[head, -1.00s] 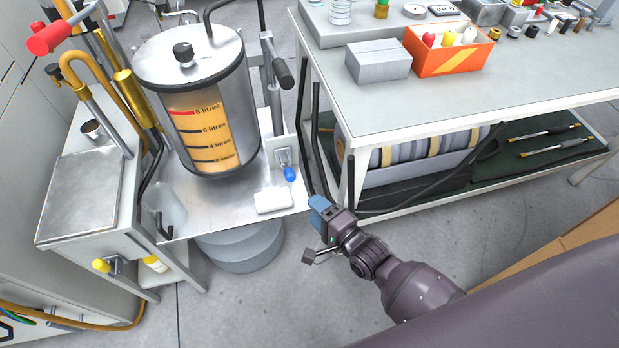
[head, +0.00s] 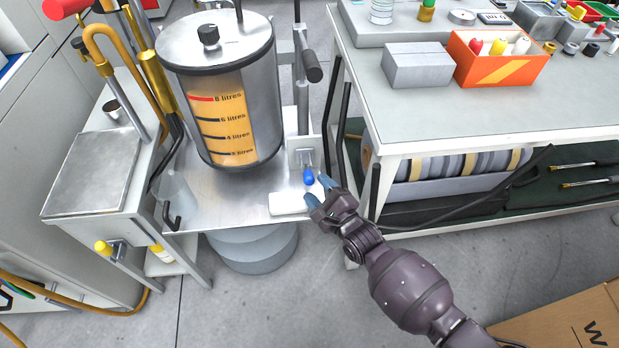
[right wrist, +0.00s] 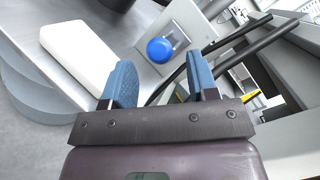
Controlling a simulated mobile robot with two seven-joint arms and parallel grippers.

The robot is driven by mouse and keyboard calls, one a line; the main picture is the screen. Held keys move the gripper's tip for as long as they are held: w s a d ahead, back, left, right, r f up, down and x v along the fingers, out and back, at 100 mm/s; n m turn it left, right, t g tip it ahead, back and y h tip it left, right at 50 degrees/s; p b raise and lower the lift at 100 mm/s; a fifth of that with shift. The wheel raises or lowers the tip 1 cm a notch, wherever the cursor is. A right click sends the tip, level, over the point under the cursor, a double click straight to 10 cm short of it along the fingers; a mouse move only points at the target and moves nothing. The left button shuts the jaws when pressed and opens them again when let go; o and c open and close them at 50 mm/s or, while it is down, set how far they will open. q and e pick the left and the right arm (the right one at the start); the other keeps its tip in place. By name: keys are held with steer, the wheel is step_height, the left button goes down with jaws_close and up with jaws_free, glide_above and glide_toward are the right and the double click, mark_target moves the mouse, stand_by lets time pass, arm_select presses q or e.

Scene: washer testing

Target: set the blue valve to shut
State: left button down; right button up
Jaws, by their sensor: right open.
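The blue valve (head: 308,176) is a small blue handle on a pale upright plate at the right edge of the metal bench, beside the tank. In the right wrist view the blue valve (right wrist: 160,50) shows as a round blue knob end, ahead of the fingers and between their lines. My right gripper (head: 321,189) is open just in front of the valve. In the right wrist view its blue fingers (right wrist: 160,86) are spread and empty, apart from the knob. My left gripper is not in view.
A white block (head: 290,204) lies on the bench close to the left finger; it also shows in the right wrist view (right wrist: 78,52). The tank (head: 222,100) stands behind. Black bars and the workbench (head: 460,140) stand close on the right. A yellow valve (head: 103,247) is at lower left.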

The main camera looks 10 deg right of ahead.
mark_target(310, 179)
steer(key=x, duration=0.3)
steer(key=shift+f, duration=0.15)
steer(key=shift+w+a+b, duration=0.2)
steer(key=shift+w+b, duration=0.1)
steer(key=shift+w, duration=0.15)
jaws_close()
